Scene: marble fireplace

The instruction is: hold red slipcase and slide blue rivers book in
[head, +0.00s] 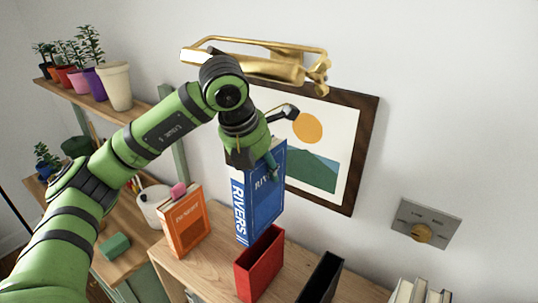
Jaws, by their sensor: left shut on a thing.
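The blue Rivers book (263,205) is upright, its spine with the word RIVERS facing left-front. My left gripper (256,165) is shut on its upper part from above. The red slipcase (258,268) stands on the wooden surface with its open side up. The book's lower end is just behind and left of the slipcase in the picture, and partly hidden by it. I cannot tell whether they touch. No gripper is on the slipcase. My right gripper is not in view.
A black slipcase (322,280) stands right of the red one. An orange book (186,222) stands to the left on the wooden top (215,265). A framed picture (325,150) and a brass lamp (270,68) are on the wall behind. Several pale books (420,292) are at lower right.

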